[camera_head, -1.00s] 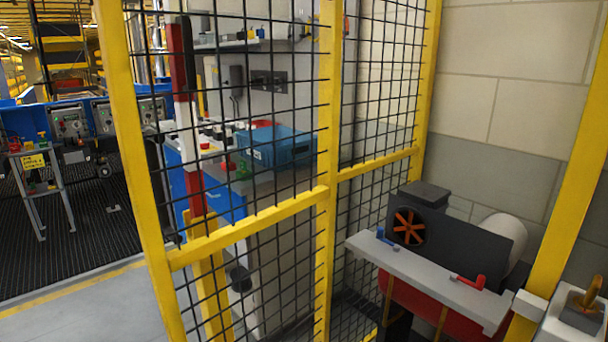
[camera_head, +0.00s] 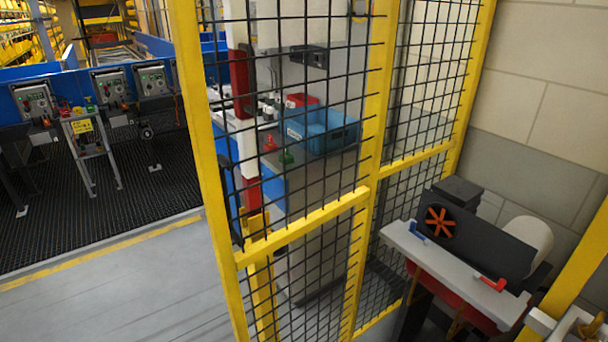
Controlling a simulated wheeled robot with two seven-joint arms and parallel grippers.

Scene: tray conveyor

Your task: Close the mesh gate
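The mesh gate (camera_head: 215,190) is a tall yellow frame with black wire mesh, a middle post and a mid-height crossbar. It runs from the left of centre back towards the block wall. A black upright handle (camera_head: 228,188) shows by its left post. Another yellow post (camera_head: 575,262) slants up at the right edge, well apart from the gate frame, with a light grey bracket (camera_head: 541,322) on it.
Behind the mesh stands a cabinet with a blue crate (camera_head: 330,130). At right, a dark machine with an orange fan (camera_head: 440,222) sits behind a grey ledge (camera_head: 450,268). Grey floor (camera_head: 150,290) lies open at left, beside a black mat (camera_head: 110,205) and control boxes.

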